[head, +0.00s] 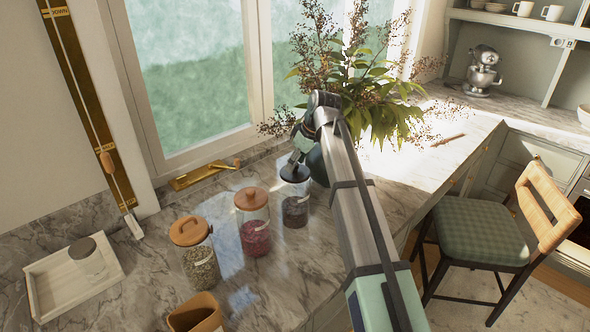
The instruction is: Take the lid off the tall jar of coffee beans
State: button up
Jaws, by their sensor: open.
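A glass jar with dark contents (295,212), which look like coffee beans, stands on the marble counter at the right end of a row of jars. Its dark round lid (295,174) sits on top of it. My gripper (297,163) is just above this lid, pointing down, with its fingers open. The fingertips are small in the head view, and I cannot tell whether they touch the lid. My arm comes in from the lower right and passes close beside the jar.
Left of it stand a jar of red contents (254,236) and a jar of greenish contents (201,266), both with wooden lids. A wooden container (197,315) stands in front. A small lidded jar sits on a white tray (38,292). A leafy plant (375,105) is behind my arm.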

jog(key=shift+x, duration=0.75)
grip_shut()
jog(key=shift+r, duration=0.2)
